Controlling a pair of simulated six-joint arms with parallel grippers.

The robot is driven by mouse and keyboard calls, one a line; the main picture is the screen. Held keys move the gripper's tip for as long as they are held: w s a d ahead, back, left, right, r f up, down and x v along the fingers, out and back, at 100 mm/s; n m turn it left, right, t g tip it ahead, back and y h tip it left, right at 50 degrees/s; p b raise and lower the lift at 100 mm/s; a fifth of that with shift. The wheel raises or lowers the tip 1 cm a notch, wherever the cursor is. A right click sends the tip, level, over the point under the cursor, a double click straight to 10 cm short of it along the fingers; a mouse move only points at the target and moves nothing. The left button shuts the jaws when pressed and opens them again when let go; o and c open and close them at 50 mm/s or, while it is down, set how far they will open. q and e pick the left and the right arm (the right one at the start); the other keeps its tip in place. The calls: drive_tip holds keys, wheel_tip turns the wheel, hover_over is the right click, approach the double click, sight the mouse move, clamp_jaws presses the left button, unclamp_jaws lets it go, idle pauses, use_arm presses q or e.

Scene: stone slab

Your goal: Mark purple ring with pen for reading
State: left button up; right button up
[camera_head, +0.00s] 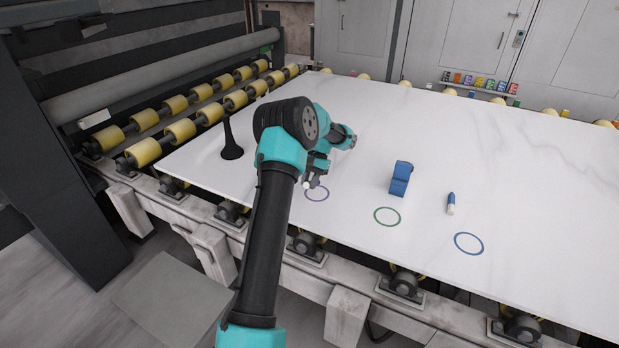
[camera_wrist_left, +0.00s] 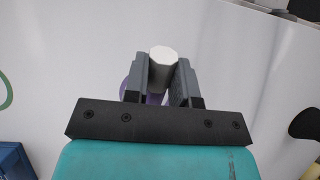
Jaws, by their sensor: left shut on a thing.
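The purple ring (camera_head: 317,194) is a thin outline on the white slab, just below my left gripper in the head view. My left gripper (camera_head: 314,178) is shut on a pen. The pen's white faceted end (camera_wrist_left: 163,60) sticks out between the fingers in the left wrist view, with some purple below it. Part of the purple ring (camera_wrist_left: 127,89) shows behind the left finger. I cannot tell whether the pen tip touches the slab. A blue and white pen (camera_head: 451,204) stands farther right. My right gripper is not in view.
A green ring (camera_head: 387,217) and a blue ring (camera_head: 468,243) lie to the right on the slab (camera_head: 540,190). A blue block-like object (camera_head: 401,178) stands behind the green ring. A black flared stand (camera_head: 231,145) is at left. Yellow rollers (camera_head: 180,131) line the slab's left side.

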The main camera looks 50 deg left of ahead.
use_arm(q)
drive_tip(key=shift+f, duration=1.5)
drive_tip(key=shift+f, duration=0.6)
idle(1.1)
drive_tip(key=shift+s+d, duration=0.35)
drive_tip(key=shift+s, duration=0.5)
drive_tip(key=shift+s+d, duration=0.35)
drive_tip(key=shift+s, duration=0.5)
idle(3.1)
